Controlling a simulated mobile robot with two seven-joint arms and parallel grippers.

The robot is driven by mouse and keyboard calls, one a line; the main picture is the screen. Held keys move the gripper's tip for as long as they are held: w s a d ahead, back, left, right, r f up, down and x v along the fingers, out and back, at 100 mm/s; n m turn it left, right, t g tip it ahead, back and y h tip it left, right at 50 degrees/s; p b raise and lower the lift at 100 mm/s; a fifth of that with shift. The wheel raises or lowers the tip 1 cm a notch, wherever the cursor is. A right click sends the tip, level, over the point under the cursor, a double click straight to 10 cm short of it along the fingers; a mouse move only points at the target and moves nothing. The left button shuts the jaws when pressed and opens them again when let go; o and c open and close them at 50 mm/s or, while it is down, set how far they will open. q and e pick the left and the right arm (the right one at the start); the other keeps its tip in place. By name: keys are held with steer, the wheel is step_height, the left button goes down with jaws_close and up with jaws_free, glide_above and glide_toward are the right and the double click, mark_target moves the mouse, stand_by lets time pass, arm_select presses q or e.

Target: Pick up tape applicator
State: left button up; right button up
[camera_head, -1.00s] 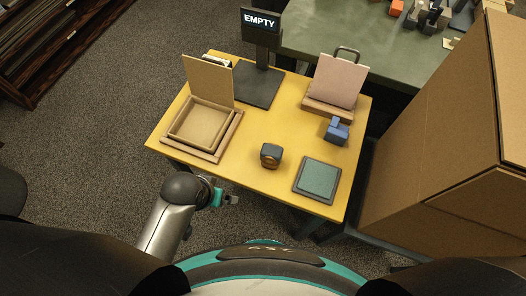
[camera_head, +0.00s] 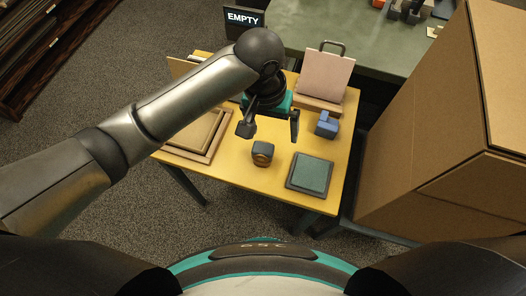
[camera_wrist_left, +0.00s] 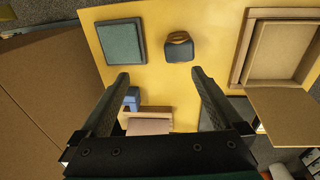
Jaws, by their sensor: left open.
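A small dark grey block with a brown roll at its front, which looks like the tape applicator (camera_head: 262,154), stands on the yellow table. It also shows in the left wrist view (camera_wrist_left: 179,51), beyond the fingertips and slightly right of the middle of their gap. My left gripper (camera_head: 270,136) is open and empty, pointing down above the table, just behind the applicator in the head view. Its two spread fingers also show in the left wrist view (camera_wrist_left: 158,76). My right gripper is not in view.
A blue block-shaped tool (camera_head: 326,124) stands right of the gripper. A teal pad (camera_head: 311,174) lies at front right. A wooden tray (camera_head: 205,152) is at left, partly behind my arm. A clipboard-like panel (camera_head: 325,75) stands behind. A large cardboard box (camera_head: 420,150) is at right.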

mark_target(263, 144)
arm_select(q)
steer(key=shift+n+y, duration=0.4)
steer(key=shift+y, duration=0.3)
steer(key=f+b, duration=0.1)
steer(key=f, duration=0.2)
steer(key=w+a+f+b, duration=0.1)
steer(key=f, duration=0.2)
steer(key=w+a+f+b, duration=0.1)
steer(key=f, duration=0.2)
steer(key=shift+f, duration=0.15)
steer(key=shift+s+f+b, duration=0.2)
steer(key=shift+f+b, duration=0.4)
steer(key=shift+f, duration=0.75)
steer(key=shift+s+f+b, duration=0.2)
steer(key=shift+f+b, duration=0.4)
steer(key=shift+f, duration=0.7)
steer(key=shift+c, duration=0.2)
steer(key=c, duration=1.5)
steer(key=shift+r, duration=0.15)
